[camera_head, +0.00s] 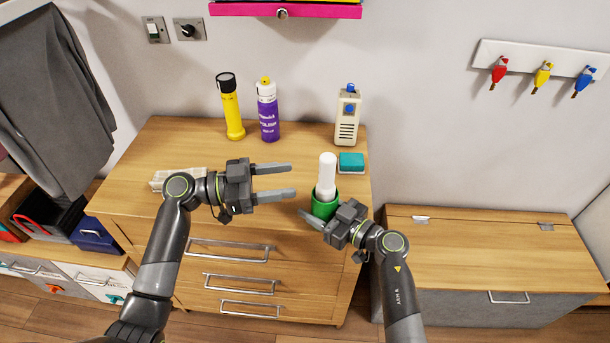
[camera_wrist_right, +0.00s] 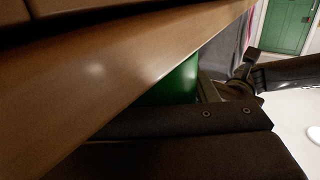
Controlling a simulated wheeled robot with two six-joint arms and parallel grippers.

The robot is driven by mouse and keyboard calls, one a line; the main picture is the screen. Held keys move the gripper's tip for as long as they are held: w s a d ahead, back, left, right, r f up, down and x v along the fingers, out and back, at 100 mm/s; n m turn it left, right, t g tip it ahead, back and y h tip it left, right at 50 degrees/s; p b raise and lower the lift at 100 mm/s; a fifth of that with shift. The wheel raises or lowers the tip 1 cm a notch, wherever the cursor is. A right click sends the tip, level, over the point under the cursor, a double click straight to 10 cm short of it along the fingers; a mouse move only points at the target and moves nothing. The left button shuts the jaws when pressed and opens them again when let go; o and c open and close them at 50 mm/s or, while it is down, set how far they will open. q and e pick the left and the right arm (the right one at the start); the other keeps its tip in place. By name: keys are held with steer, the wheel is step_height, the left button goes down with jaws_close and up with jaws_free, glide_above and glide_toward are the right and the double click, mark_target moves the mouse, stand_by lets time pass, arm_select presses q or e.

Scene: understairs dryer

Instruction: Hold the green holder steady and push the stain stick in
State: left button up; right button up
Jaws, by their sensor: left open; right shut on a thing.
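The green holder (camera_head: 325,206) stands on the wooden dresser top near its front right corner. The white stain stick (camera_head: 327,176) stands upright with its lower end inside the holder's mouth; how deep it sits is hidden. My right gripper (camera_head: 318,222) is shut on the green holder low on its front side. The holder also shows as a green patch in the right wrist view (camera_wrist_right: 178,84), partly hidden by the gripper. My left gripper (camera_head: 285,181) is open and empty, to the left of the stick and apart from it, with its fingers pointing right.
A yellow flashlight (camera_head: 231,108), a purple spray can (camera_head: 268,112) and a cream device (camera_head: 347,118) stand at the back of the dresser. A teal block (camera_head: 351,162) lies right behind the holder. A pale bundle (camera_head: 176,178) lies at left. The dresser's middle is clear.

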arm_select(q)
steer(key=shift+v, duration=1.4)
arm_select(e)
steer(key=o, duration=1.1)
steer(key=shift+o, duration=0.2)
steer(key=shift+d, duration=0.1)
